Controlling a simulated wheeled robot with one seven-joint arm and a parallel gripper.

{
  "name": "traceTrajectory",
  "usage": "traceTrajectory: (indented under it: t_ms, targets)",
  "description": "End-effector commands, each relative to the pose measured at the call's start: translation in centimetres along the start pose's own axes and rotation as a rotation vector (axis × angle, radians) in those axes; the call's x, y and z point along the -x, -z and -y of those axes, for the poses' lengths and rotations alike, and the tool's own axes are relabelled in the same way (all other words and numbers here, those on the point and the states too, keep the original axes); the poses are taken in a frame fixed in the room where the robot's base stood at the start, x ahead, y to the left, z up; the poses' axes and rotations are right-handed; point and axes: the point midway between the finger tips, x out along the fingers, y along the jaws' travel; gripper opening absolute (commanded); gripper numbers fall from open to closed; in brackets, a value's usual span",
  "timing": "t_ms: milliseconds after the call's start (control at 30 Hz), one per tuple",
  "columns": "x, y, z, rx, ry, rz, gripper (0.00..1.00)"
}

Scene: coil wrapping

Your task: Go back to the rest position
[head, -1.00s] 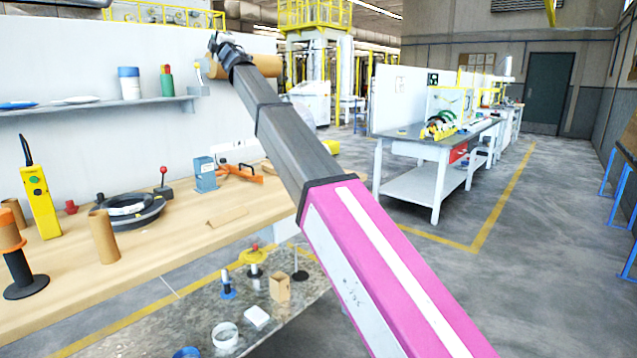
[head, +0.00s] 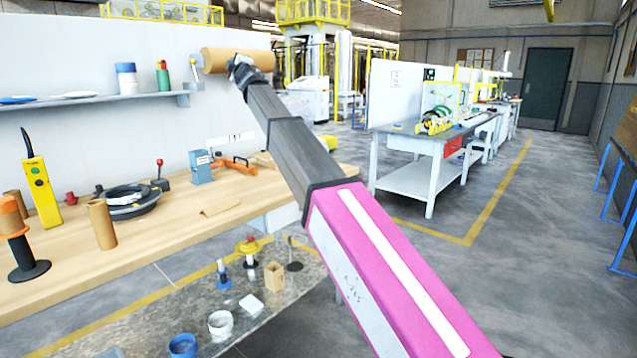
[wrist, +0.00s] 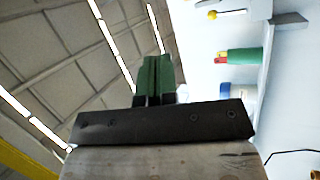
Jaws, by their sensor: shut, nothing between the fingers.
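My gripper (head: 240,66) is at the far end of my raised arm in the head view, in front of the brown cardboard roll (head: 222,61) by the shelf's right end. Its fingers are too small to make out there. In the wrist view the green fingers of my gripper (wrist: 155,78) lie side by side, closed with nothing between them. The wrist view looks up at the ceiling, with the white wall panel at the right.
The wall shelf (head: 100,102) holds several bottles and plates. A lower shelf holds small parts. Open floor lies to the right.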

Motion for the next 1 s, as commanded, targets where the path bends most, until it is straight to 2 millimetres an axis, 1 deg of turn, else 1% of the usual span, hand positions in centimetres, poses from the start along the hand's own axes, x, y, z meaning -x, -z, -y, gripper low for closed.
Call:
traceTrajectory:
  t_ms: [33,167,200,267,300,367,400,467,500,567,600,667,700,767,800,867,900,967,1000]
  targets:
    - [1.0,-1.4,1.1,-0.014,0.015,0.027,0.0]
    - [3.4,-5.6,4.3,-0.066,0.06,0.114,0.0]
    - [4.5,-7.3,5.5,-0.086,0.078,0.15,0.0]
    - [6.4,-9.9,7.5,-0.121,0.107,0.209,0.0]
    - [7.8,-11.7,8.9,-0.146,0.128,0.25,0.0]
    - [9.9,-14.4,11.0,-0.183,0.158,0.314,0.0]
    - [11.3,-16.1,12.3,-0.207,0.177,0.356,0.0]
    - [13.7,-18.6,14.3,-0.243,0.207,0.421,0.0]
    - [15.3,-20.2,15.6,-0.269,0.226,0.464,0.0]
    - [17.8,-22.5,17.4,-0.307,0.255,0.528,0.0]
    - [19.6,-24.1,18.7,-0.331,0.274,0.573,0.0]
    - [22.3,-26.1,20.5,-0.369,0.302,0.639,0.0]
    - [24.2,-27.5,21.7,-0.394,0.321,0.684,0.0]
    - [27.1,-29.3,23.4,-0.43,0.349,0.75,0.0]
    - [29.1,-30.5,24.4,-0.456,0.366,0.794,0.0]
    - [32.0,-32.1,26.0,-0.493,0.393,0.86,0.0]
    - [34.0,-33.0,26.9,-0.516,0.41,0.904,0.0]
    - [37.2,-34.5,28.3,-0.553,0.436,0.971,0.0]
    - [39.3,-35.2,29.3,-0.579,0.453,1.016,0.0]
